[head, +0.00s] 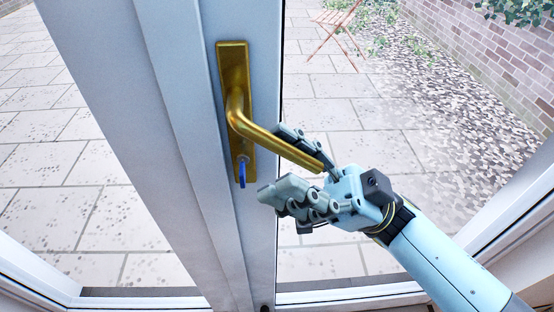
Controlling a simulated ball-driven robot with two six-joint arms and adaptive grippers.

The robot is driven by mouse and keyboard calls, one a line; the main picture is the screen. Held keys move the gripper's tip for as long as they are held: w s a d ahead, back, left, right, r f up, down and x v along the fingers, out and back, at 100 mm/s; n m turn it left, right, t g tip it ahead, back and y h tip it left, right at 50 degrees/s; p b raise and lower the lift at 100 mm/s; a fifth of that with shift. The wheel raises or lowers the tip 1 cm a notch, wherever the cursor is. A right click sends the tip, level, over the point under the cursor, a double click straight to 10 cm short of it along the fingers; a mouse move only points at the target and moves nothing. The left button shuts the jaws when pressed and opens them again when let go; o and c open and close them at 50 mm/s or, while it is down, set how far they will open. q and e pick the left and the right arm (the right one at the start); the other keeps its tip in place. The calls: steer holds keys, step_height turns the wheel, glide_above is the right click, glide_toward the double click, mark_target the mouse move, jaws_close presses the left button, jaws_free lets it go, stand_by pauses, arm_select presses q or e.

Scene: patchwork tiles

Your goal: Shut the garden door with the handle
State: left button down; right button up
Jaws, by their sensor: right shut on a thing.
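The garden door (185,150) is a white-framed glass door standing upright in the middle of the head view. Its brass handle (275,143) sits on a tall brass plate (233,65), and the lever slopes down to the right in the picture. A blue key (241,172) sticks out of the lock below the lever. My right gripper (288,165) comes from the lower right and is shut on the outer part of the lever, one finger behind it and one below. My left gripper is out of view. I cannot tell whether the door sits flush in its frame.
Pale paving (95,150) shows through the glass, with a brick wall (510,50) and a reddish folding chair (338,25) outside. White frame rails (350,294) run along the bottom. The space left of the handle plate looks free.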

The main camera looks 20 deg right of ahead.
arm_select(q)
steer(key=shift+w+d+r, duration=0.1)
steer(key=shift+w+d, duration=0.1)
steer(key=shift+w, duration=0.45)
arm_select(e)
steer(key=v, duration=1.1)
steer(key=shift+s+d+t, duration=0.3)
steer(key=shift+d, duration=0.05)
steer(key=shift+f, duration=0.15)
